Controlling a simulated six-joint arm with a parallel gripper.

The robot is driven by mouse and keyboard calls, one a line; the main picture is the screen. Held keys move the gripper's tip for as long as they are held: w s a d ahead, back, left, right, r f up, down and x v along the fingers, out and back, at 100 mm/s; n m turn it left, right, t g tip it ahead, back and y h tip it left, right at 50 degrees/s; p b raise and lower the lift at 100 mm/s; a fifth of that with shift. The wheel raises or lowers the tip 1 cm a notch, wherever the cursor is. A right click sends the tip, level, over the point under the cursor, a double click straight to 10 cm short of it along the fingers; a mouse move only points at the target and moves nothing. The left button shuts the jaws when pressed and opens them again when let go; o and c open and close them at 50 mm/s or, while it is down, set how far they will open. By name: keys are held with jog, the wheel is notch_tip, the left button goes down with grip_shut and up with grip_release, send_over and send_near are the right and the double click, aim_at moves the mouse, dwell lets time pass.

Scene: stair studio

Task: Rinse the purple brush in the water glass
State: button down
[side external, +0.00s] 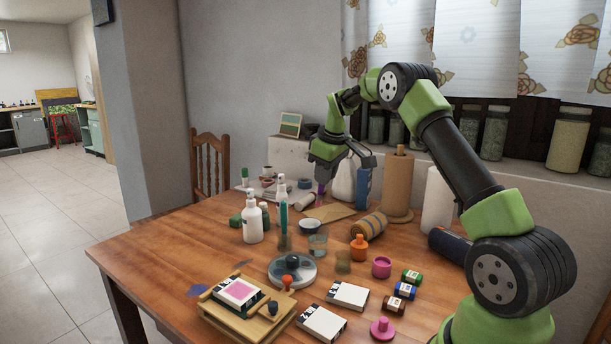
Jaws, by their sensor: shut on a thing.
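My gripper (321,178) is above the back middle of the wooden table, pointing down. It is shut on the purple brush (320,190), which shows as a short purple piece below the fingers. The brush's lower end is hard to make out. A clear glass (317,244), which looks like the water glass, stands near the table's middle, below and in front of the brush in the picture. The brush appears apart from it. I cannot tell the water level.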

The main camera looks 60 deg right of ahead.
notch_tip(320, 180, down, 12)
dwell(0.9)
jog(key=shift+a, duration=0.3)
jog(key=shift+d, duration=0.15)
jog(key=shift+d, duration=0.45)
jog(key=shift+s+a, duration=0.1)
jog(key=shift+a, duration=0.05)
jog(key=shift+s+a, duration=0.15)
dwell(0.4)
